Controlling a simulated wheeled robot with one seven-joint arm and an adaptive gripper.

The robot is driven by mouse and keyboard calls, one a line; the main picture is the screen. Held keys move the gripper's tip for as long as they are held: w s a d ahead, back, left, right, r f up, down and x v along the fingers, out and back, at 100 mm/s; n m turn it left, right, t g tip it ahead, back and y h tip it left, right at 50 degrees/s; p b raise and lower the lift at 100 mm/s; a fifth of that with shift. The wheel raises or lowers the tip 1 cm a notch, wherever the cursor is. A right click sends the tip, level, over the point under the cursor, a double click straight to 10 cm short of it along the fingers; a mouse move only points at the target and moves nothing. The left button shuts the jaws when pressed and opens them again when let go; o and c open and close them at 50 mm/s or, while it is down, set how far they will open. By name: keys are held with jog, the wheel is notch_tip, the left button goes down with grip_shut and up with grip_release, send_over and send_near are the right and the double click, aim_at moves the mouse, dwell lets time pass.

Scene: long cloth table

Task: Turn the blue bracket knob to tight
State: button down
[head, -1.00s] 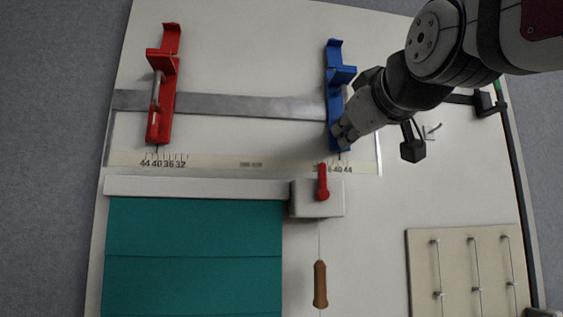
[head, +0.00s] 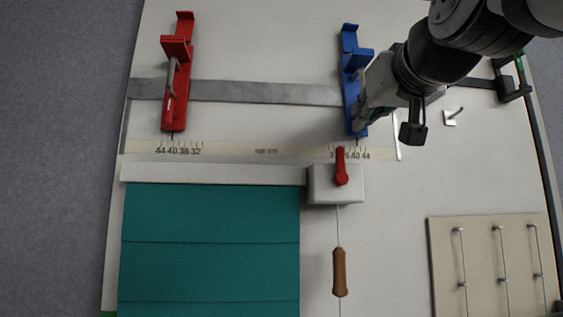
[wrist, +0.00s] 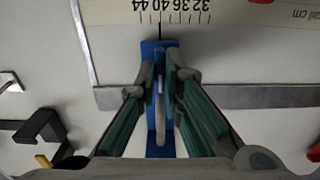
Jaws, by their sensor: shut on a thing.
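The blue bracket (head: 351,68) stands on the metal rail, its lower end by the scale near the 40 mark. My gripper (head: 361,118) is at the lower part of this bracket, coming from the right. In the wrist view the gripper (wrist: 162,82) has its two green-sided fingers closed in over the blue bracket (wrist: 156,143). A light grey knob lever (wrist: 162,105) shows between the fingers, and the gripper is shut on it. The fingertips hide part of the lever, so I cannot tell its exact turn.
The red bracket (head: 176,90) with its own grey lever stands to the left on the same rail (head: 260,92). Below are the scale strip (head: 225,150), a white box with a red handle (head: 341,168) and a teal panel (head: 210,240). A small hook (head: 450,117) lies right.

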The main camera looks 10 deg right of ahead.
jog(key=shift+f, duration=0.1)
jog(key=c, duration=2)
grip_release()
jog(key=shift+s, duration=0.1)
jog(key=s, duration=1.2)
jog(key=w+f+g, duration=0.3)
jog(key=f+g, duration=0.1)
jog(key=f, duration=1)
jog(key=s+f+g, duration=0.3)
jog(key=f, duration=0.8)
jog(key=s+f+g, duration=0.3)
jog(key=f, duration=0.9)
jog(key=s+f+g, duration=0.3)
jog(key=f, duration=0.8)
jog(key=shift+f, duration=0.15)
